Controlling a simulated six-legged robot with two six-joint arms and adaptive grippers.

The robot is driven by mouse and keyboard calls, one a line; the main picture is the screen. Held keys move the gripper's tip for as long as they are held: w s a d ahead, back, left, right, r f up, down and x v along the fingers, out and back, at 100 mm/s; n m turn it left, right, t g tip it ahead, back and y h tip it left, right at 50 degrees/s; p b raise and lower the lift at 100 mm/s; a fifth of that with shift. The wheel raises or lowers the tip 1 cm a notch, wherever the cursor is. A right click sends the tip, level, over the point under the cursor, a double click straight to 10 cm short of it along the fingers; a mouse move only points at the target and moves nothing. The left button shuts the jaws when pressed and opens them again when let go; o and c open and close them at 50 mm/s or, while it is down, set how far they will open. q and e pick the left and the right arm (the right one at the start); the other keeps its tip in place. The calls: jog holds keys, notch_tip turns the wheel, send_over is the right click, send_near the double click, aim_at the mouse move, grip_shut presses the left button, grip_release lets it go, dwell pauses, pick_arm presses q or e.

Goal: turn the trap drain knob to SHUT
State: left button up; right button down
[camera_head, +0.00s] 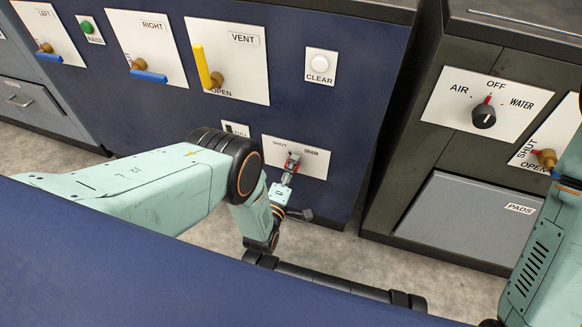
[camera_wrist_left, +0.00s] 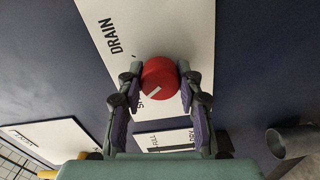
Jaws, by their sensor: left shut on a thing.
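The trap drain knob is red and round with a white pointer mark, on a white plate (camera_head: 315,160) lettered SHUT and DRAIN, low on the blue panel. In the left wrist view the knob (camera_wrist_left: 160,78) sits between both fingers, and its white mark points down-left, toward the partly hidden SHUT lettering. The DRAIN word is at upper left there. My left gripper (camera_head: 290,170) is shut on the knob; it hides much of it in the head view. My right gripper is not in view; only part of my right arm shows at the right edge.
Above are a VENT plate (camera_head: 255,60) with a yellow handle, a CLEAR button (camera_head: 320,64) and LEFT and RIGHT valves with blue handles. At right, a dark cabinet carries an AIR/OFF/WATER knob (camera_head: 484,115) and a PADS drawer (camera_head: 470,220). A grey cylinder (camera_wrist_left: 290,140) shows in the wrist view.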

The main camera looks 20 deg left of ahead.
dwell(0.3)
pick_arm(q)
jog(key=o, duration=1.2)
jog(key=s, duration=1.2)
jog(key=shift+a, duration=0.15)
